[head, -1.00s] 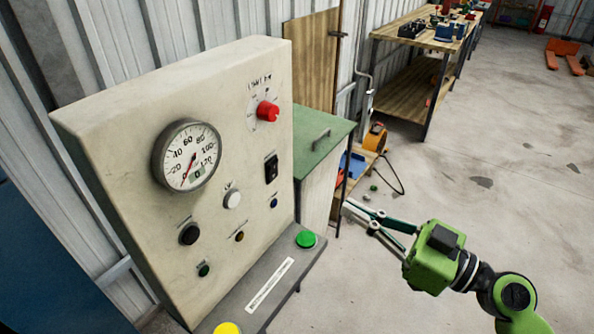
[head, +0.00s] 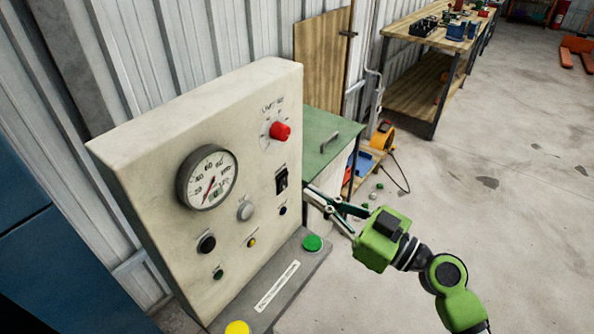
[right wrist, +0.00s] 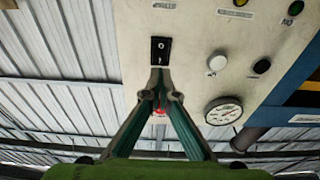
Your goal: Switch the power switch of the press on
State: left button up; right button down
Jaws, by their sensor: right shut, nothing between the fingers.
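The press's cream control panel (head: 150,150) stands at the left in the head view. Its power switch (head: 281,181) is a black rocker on the right side of the panel, below the red knob. It also shows in the right wrist view (right wrist: 160,50), with O and I marks, just beyond my fingertips. My right gripper (head: 308,190) is shut and empty, its tips close to the switch and pointing at the panel. I cannot tell whether they touch it. In the right wrist view the fingertips (right wrist: 160,75) meet just below the switch. My left gripper is not in view.
The panel also carries a gauge (head: 207,178), a red knob (head: 280,131) and several small buttons. A green button (head: 312,243) and a yellow button (head: 237,327) sit on the ledge below. A green-topped cabinet (head: 322,128) stands behind.

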aim_at(285, 178)
jog(key=p+x, duration=0.2)
jog(key=x, duration=0.1)
jog(key=shift+w+a+r, duration=0.2)
jog(key=shift+a+r, duration=0.05)
jog(key=shift+a, duration=0.05)
jog(key=shift+w+a+f, duration=0.1)
jog(key=shift+w+a, duration=0.15)
jog(key=shift+a, duration=0.1)
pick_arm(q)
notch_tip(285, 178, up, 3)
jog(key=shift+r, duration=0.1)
pick_arm(e)
jog(key=shift+w+a+f+b, duration=0.1)
jog(key=shift+a+f+b, duration=0.1)
jog(key=shift+b, duration=0.3)
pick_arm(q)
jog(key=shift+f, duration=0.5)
pick_arm(e)
jog(key=shift+r, duration=0.25)
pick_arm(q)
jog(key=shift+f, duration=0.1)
